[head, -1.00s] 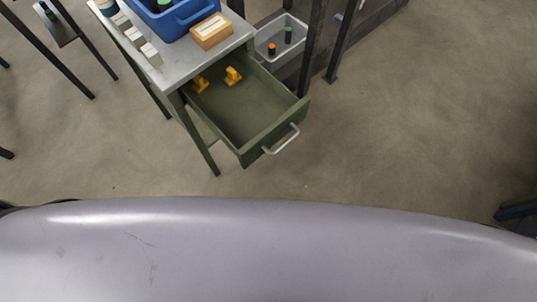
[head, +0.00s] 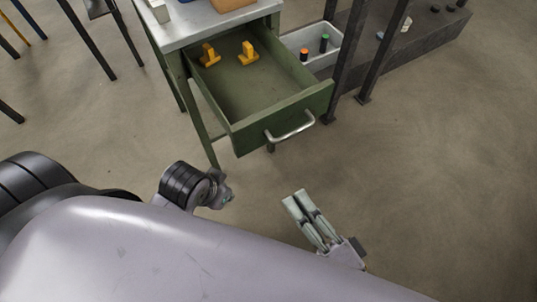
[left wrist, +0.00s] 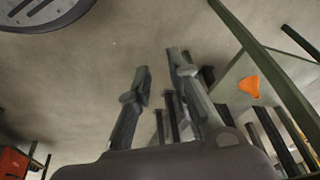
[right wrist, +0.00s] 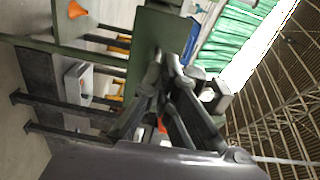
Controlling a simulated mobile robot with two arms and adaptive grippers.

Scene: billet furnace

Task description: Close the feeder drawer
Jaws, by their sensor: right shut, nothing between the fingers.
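The green feeder drawer (head: 245,95) stands pulled out of a grey-topped table in the head view, with a metal handle (head: 290,130) on its front. Two yellow pieces (head: 249,53) lie inside at the back. My right gripper (head: 296,197) is below the handle in the picture, apart from it, its fingers together and empty. In the right wrist view, its fingers (right wrist: 165,58) overlap a green panel, probably the drawer front. My left gripper (left wrist: 158,62) is open and empty over the floor in the left wrist view. My left arm is partly hidden by my body in the head view.
The table (head: 200,25) carries a blue bin only partly in view and other items. A grey bin (head: 312,62) with small capped pieces stands right of the drawer, beside dark posts (head: 380,50). The floor (head: 430,170) in front and right is clear.

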